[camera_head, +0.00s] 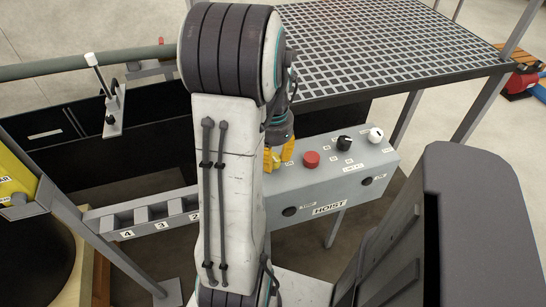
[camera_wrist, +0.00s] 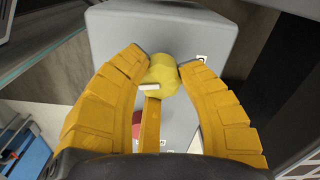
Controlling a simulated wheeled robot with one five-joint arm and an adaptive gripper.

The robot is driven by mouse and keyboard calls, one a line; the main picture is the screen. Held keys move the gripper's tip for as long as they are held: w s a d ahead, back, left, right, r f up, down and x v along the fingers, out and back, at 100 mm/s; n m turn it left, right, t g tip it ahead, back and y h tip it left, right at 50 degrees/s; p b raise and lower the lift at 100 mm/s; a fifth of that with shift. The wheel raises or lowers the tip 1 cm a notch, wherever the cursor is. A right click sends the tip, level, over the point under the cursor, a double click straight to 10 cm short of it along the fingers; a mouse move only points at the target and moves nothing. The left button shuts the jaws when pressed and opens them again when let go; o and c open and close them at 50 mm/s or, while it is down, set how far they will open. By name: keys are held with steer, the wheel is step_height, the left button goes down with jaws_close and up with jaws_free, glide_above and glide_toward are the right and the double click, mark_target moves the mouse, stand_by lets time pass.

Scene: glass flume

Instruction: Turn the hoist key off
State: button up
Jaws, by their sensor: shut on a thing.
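The hoist box (camera_head: 350,172) is a grey control box with a HOIST label on its front. In the wrist view its grey top (camera_wrist: 210,35) fills the middle. The hoist key (camera_wrist: 163,72) shows there as a round yellow knob with a white mark on its near left side. My gripper (camera_wrist: 163,66) has its yellow fingers shut on this knob, one fingertip on each side. In the head view my gripper (camera_head: 280,154) is at the box's left end, and the key is hidden behind it and my arm.
On the box top are a red button (camera_head: 311,159), a black knob (camera_head: 344,143) and a white knob (camera_head: 375,135), right of my gripper. A grated platform (camera_head: 390,45) lies behind. A numbered grey rack (camera_head: 150,214) and an upright white-handled lever (camera_head: 103,80) stand to the left.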

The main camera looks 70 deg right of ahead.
mark_target(274, 157)
steer(key=shift+m, duration=0.9)
steer(key=o, duration=1.2)
step_height(274, 157, up, 12)
stand_by(0.8)
